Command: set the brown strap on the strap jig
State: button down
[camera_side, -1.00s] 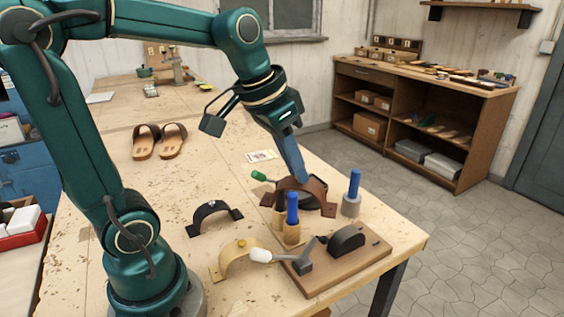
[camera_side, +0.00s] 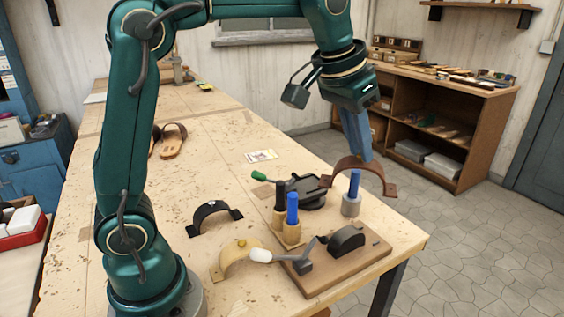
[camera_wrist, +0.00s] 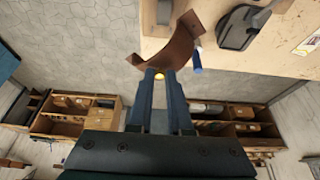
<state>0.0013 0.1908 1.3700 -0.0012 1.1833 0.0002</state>
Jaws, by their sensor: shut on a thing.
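The brown strap (camera_side: 362,168), an arched band with flat feet, is in my gripper (camera_side: 366,157), which is shut on the top of its arch. It hangs in the air near the table's right edge, behind and above the strap jig. In the wrist view the strap (camera_wrist: 178,46) shows just beyond my fingertips (camera_wrist: 160,78). The strap jig is a wooden board with a black half-round form (camera_side: 346,240) on it, bare on top. A lever clamp with a white handle (camera_side: 261,255) reaches over the board's left side.
A blue-handled tool in a grey holder (camera_side: 351,206) stands close below the strap. Blue and black handles stand in a wooden block (camera_side: 292,233) left of it. A black device with a green handle (camera_side: 259,175), a black strap (camera_side: 211,212) and a cream strap (camera_side: 237,252) are nearby.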

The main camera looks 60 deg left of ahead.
jog(key=shift+s+f, duration=0.1)
jog(key=shift+f, duration=6.6)
jog(key=shift+f, duration=0.3)
jog(key=c, duration=0.8)
grip_release()
jog(key=shift+o, duration=0.2)
jog(key=shift+v, duration=2.55)
